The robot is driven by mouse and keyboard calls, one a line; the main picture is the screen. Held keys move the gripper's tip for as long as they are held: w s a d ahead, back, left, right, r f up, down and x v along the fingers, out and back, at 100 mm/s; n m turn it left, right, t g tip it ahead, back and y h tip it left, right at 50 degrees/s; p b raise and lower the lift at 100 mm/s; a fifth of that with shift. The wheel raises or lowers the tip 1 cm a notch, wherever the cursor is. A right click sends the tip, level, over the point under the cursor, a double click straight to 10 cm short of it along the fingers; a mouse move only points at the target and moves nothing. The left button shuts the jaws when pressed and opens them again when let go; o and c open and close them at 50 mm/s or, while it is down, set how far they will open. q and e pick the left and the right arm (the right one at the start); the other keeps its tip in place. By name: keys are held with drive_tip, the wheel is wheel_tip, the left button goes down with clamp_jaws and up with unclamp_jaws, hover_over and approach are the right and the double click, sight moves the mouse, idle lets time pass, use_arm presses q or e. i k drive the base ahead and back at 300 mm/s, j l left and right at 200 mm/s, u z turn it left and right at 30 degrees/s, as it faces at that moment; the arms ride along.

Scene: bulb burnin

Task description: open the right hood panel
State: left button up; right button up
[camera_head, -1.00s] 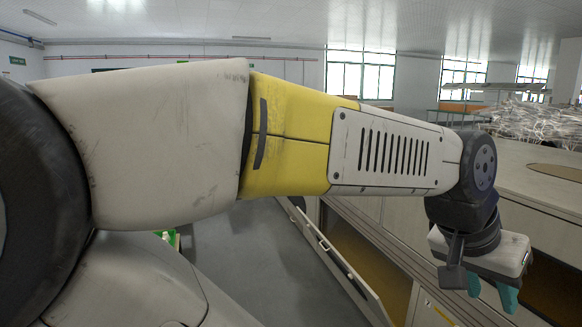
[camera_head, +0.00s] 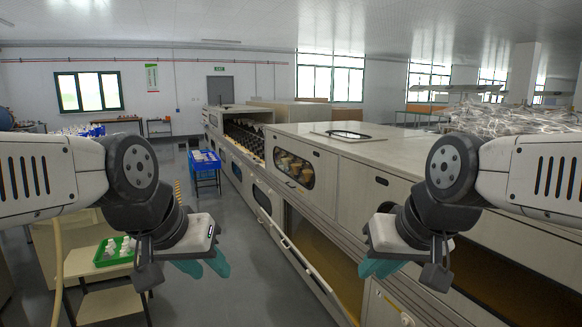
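The long pale machine (camera_head: 330,150) runs from the far left to the near right. Its upper front has a panel with an oval window (camera_head: 293,168) and, to its right, a plain panel with a small dark handle (camera_head: 381,181). These upper panels look shut; which one is the right hood panel I cannot tell for sure. My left gripper (camera_head: 202,266) hangs left of the machine over the aisle, teal fingers apart, apparently empty. My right gripper (camera_head: 379,268) hangs in front of the machine's near part; its fingers overlap, so their gap is unclear. My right arm hides part of the front.
A low flap (camera_head: 303,270) hangs outward along the machine's lower front, with an open bay behind it. A green tray (camera_head: 115,250) on a stand is at left. A blue crate (camera_head: 205,160) stands further back. The grey aisle floor (camera_head: 255,292) between is clear.

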sight(325, 164)
drive_tip(key=i+j, duration=0.2)
drive_tip(key=i, duration=0.45)
drive_tip(key=i+j, duration=0.2)
drive_tip(key=i, duration=0.5)
drive_tip(key=i+j+u, duration=0.1)
drive_tip(key=i, duration=0.55)
drive_tip(key=i+j, duration=0.25)
drive_tip(key=i, duration=0.45)
drive_tip(key=i+j, duration=0.15)
drive_tip(key=i, duration=0.5)
drive_tip(key=u, duration=0.05)
